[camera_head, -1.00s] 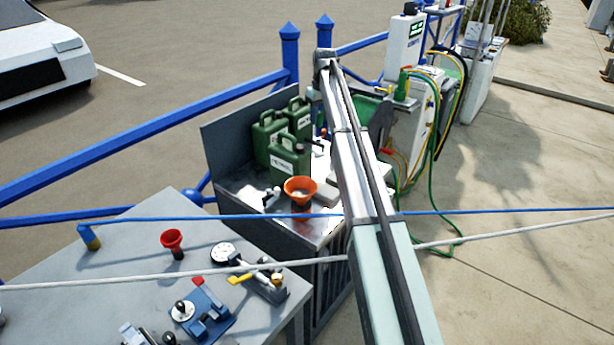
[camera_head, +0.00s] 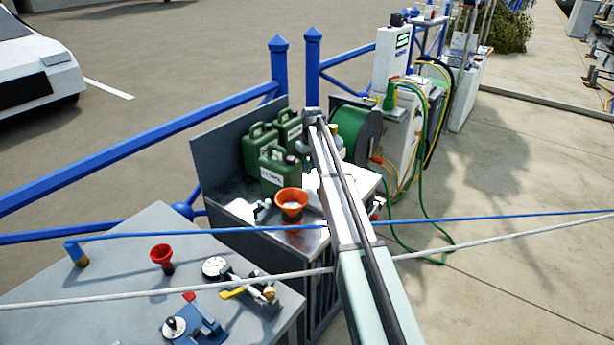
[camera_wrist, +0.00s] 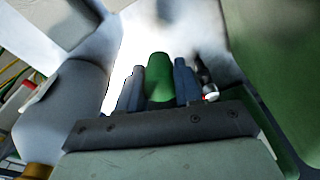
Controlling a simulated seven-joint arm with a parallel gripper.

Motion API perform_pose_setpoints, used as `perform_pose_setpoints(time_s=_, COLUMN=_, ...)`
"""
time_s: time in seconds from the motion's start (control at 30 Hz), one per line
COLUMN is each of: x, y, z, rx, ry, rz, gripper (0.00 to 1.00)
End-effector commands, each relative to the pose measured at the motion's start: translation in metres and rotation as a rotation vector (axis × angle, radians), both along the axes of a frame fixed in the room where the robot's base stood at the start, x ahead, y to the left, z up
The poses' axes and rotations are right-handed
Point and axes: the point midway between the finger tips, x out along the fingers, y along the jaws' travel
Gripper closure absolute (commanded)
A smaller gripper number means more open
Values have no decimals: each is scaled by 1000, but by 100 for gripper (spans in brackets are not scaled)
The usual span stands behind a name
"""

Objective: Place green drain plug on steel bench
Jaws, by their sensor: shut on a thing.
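In the wrist view the green drain plug (camera_wrist: 159,78) stands between the two dark fingers of my gripper (camera_wrist: 159,88), which is shut on it. In the head view my arm reaches over the right part of the steel bench (camera_head: 305,238), and it hides the gripper and the plug. A bright, washed-out surface lies beyond the fingers in the wrist view. I cannot tell whether the plug touches anything under it.
Several green jerrycans (camera_head: 272,172) and an orange funnel (camera_head: 290,203) stand on the bench left of my arm. A green hose reel (camera_head: 355,130) is behind. Blue (camera_head: 200,233) and white (camera_head: 180,291) lines cross in front. A grey table (camera_head: 110,265) holds tools.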

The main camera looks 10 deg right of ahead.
Motion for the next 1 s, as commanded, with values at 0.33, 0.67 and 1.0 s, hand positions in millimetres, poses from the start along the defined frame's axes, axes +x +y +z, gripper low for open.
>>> perform_pose_setpoints(time_s=0.33, x=0, y=0, z=-33, rx=0, ry=1, rz=0, gripper=95)
perform_pose_setpoints(time_s=0.67, x=0, y=0, z=-47, rx=0, ry=-1, rz=0, gripper=95)
perform_pose_setpoints(time_s=1.0, x=0, y=0, z=-50, rx=0, ry=-1, rz=0, gripper=54)
